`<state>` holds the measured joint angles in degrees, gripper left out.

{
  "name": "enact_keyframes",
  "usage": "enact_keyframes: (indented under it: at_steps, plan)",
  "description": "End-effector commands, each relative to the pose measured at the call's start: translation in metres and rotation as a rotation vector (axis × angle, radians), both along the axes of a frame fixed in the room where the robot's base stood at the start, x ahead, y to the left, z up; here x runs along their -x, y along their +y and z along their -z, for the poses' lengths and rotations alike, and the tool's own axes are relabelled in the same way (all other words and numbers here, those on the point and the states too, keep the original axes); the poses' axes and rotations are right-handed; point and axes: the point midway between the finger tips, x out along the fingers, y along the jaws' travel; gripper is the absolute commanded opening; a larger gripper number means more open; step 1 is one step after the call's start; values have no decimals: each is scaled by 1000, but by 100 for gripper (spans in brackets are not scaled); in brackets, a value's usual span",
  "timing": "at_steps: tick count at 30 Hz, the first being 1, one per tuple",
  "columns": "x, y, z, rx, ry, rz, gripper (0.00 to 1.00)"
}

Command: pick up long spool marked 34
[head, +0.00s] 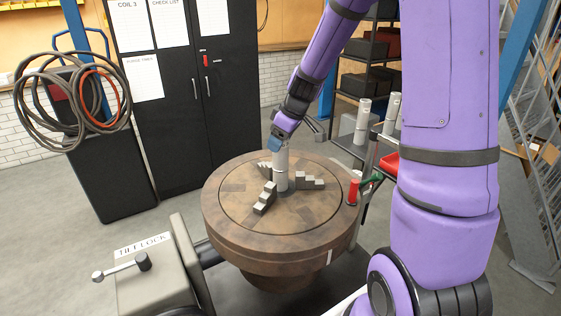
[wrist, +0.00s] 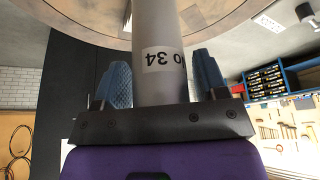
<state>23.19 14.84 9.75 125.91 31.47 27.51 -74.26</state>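The long grey spool (head: 281,168) stands upright at the middle of the round brown turntable (head: 228,229), among stepped grey jaws (head: 265,198). In the wrist view the spool (wrist: 158,25) runs between my gripper's fingers, with a white label reading 34 upside down. My gripper (head: 276,143) is at the spool's upper end, and its two blue fingers (wrist: 160,85) flank the spool closely. Whether both fingers press on it cannot be told. The spool's top end is hidden by the gripper.
A grey tilt-lock box with a lever (head: 145,262) stands at the front left. A red-and-green handled item (head: 353,190) is at the turntable's right edge. More grey cylinders (head: 362,120) stand on a cart behind right. A black cabinet (head: 185,100) is behind.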

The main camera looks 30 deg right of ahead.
Motion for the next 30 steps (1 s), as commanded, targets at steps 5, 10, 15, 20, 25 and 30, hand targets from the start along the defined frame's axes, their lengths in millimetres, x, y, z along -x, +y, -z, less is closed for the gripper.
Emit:
enact_keyframes:
  at_steps: [5,10,15,20,25,30]
  plan:
    - [0,0,0,0,0,0,25]
    - [0,0,0,0,0,0,0]
    - [0,0,-1,0,-1,0,0]
    - [-1,0,-5,1,-3,0,0]
    - [-1,0,-27,2,-6,0,0]
    - [-1,0,-58,3,-7,-1,0]
